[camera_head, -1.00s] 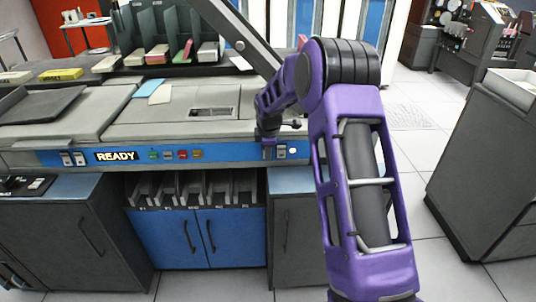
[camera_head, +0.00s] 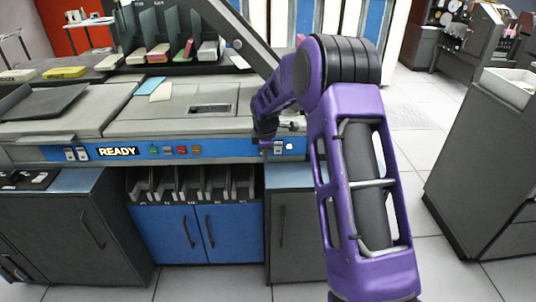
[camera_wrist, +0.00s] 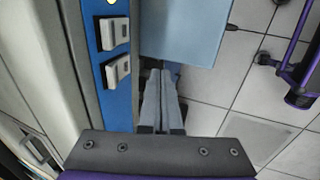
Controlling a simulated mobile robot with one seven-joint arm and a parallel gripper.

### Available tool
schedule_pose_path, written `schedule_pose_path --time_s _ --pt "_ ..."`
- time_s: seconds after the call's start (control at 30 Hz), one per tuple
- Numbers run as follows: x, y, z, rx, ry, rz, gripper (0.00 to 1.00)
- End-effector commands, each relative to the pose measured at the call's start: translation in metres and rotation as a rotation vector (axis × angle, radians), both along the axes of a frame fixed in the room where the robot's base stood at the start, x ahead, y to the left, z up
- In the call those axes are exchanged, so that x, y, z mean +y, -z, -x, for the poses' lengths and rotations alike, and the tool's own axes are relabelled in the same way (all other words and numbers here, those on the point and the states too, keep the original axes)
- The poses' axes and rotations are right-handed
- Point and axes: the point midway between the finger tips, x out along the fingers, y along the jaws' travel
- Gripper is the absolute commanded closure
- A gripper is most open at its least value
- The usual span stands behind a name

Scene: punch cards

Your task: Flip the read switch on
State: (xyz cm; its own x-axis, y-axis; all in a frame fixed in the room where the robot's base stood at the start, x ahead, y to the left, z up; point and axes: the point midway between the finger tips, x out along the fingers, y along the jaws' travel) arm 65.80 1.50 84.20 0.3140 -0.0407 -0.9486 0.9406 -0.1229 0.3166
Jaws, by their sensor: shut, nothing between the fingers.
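The machine's blue control panel (camera_head: 225,149) has two pale rocker switches near its right end, beside a round white light (camera_head: 289,146). In the wrist view these are an upper switch (camera_wrist: 115,33) and a lower switch (camera_wrist: 118,70); their labels are not readable, so I cannot tell which is the read switch. Another pair of switches (camera_head: 76,154) sits left of the lit READY sign (camera_head: 117,151). My gripper (camera_wrist: 161,78) is shut and empty, pointing past the panel's edge beside the lower switch, apparently without touching it. In the head view my gripper (camera_head: 266,142) is at the panel's right part.
Several small coloured buttons (camera_head: 181,150) sit mid-panel. Blue cabinet doors (camera_head: 200,235) and card bins are below. A card rack (camera_head: 170,30) stands on the machine behind. A grey cabinet (camera_head: 485,170) stands at right, with open tiled floor between.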

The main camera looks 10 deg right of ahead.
Motion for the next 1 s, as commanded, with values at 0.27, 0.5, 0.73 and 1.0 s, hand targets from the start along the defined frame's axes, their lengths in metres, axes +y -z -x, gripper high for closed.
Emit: schedule_pose_path --time_s 0.27,0.5,0.73,1.0 --pt "0.005 -0.054 0.035 -0.003 -0.002 0.001 1.0" --pt "0.007 -0.079 0.053 0.0 -0.001 0.001 1.0" --pt "0.008 -0.083 0.057 0.001 -0.001 0.0 1.0" --pt "0.008 -0.086 0.053 -0.015 -0.005 0.008 1.0"
